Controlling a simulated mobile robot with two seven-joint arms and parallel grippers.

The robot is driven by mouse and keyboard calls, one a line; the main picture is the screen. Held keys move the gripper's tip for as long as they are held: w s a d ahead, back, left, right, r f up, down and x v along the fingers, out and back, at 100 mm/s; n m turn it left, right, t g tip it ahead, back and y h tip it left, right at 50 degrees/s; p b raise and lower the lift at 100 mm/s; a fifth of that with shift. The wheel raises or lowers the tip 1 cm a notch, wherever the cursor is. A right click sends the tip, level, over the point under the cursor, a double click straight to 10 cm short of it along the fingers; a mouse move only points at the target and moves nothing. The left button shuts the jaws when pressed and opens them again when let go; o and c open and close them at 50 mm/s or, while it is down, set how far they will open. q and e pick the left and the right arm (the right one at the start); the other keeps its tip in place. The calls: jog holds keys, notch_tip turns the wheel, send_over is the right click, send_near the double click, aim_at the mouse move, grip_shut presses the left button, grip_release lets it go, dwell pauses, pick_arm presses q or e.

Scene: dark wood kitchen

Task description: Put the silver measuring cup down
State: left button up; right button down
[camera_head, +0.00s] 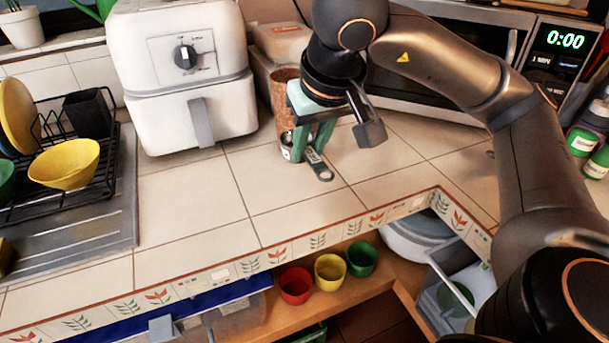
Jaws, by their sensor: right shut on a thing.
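The silver measuring cup (318,164) is in the head view, near the middle of the tiled counter. Its flat handle with a hole at the end points toward the front right; the rest of it is largely hidden by my fingers. My right gripper (312,142) reaches down from above with pale green fingers and is shut on the measuring cup. The cup is at or just above the counter (290,215); I cannot tell whether it touches. My left gripper is not in view.
A brown speckled cylinder (283,95) stands right behind the gripper. A white air fryer (185,85) is to the left, a microwave (450,65) behind right. A dish rack (95,185) with a yellow bowl (65,165) is far left. Tiles in front are clear to the counter edge.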

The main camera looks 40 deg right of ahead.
aim_at(307, 154)
jog(key=w+f, duration=0.1)
jog(key=w+d+f, duration=0.1)
jog(key=f, duration=0.1)
jog(key=w+d+f, duration=0.1)
jog(key=w+f, duration=0.1)
jog(key=shift+d+f+b, duration=0.15)
jog(key=shift+d+b, duration=0.1)
jog(key=shift+b, duration=0.15)
jog(key=f, duration=0.3)
jog(key=shift+w+d+f, duration=0.15)
jog(key=shift+w+d, duration=0.05)
jog(key=shift+f, duration=0.25)
jog(key=shift+f+b, duration=0.15)
jog(key=shift+b, duration=0.25)
jog(key=c, duration=0.7)
grip_release()
